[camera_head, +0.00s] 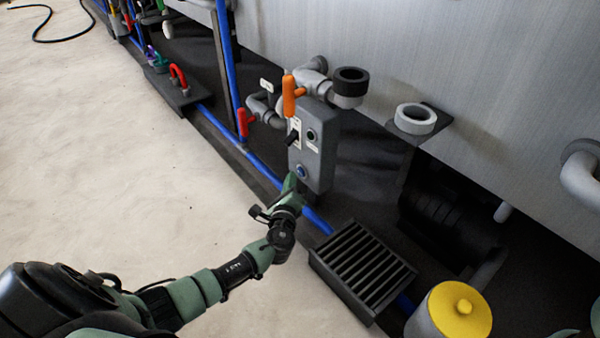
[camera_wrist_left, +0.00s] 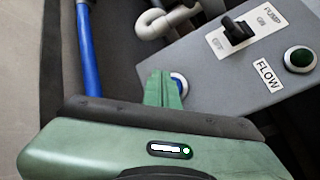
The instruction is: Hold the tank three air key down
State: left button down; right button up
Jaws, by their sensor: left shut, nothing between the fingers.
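A grey control box (camera_head: 319,150) stands by the tank wall. Low on its face is a round blue key (camera_head: 302,171) with a pale ring; no label shows on it. My left gripper (camera_head: 290,183) is shut and empty, its fingertips at the lower part of the box face. In the left wrist view the closed fingers (camera_wrist_left: 163,88) partly cover the blue key (camera_wrist_left: 180,84). Whether they touch it or press it in, I cannot tell.
The box also bears a black pump switch (camera_wrist_left: 238,31) and a green lamp (camera_wrist_left: 300,58) marked FLOW. Orange (camera_head: 290,95) and red (camera_head: 243,122) valve handles are close by. A slatted black grate (camera_head: 362,262) and a yellow-topped cylinder (camera_head: 460,312) stand right.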

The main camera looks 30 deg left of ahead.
pick_arm(q)
jog(key=shift+w, duration=0.15)
jog(key=shift+w+d, duration=0.2)
jog(key=shift+w, duration=0.1)
jog(key=shift+w+d+b, duration=0.15)
jog(key=shift+w+b, duration=0.15)
jog(key=shift+w, duration=0.05)
dwell(2.2)
jog(key=shift+s+a, duration=0.3)
jog(key=shift+s, duration=0.45)
jog(key=s, duration=0.1)
jog(key=s+a+p, duration=0.1)
jog(key=s, duration=0.1)
jog(key=s+a, duration=0.1)
jog(key=shift+s+p, duration=0.3)
jog(key=shift+s, duration=0.05)
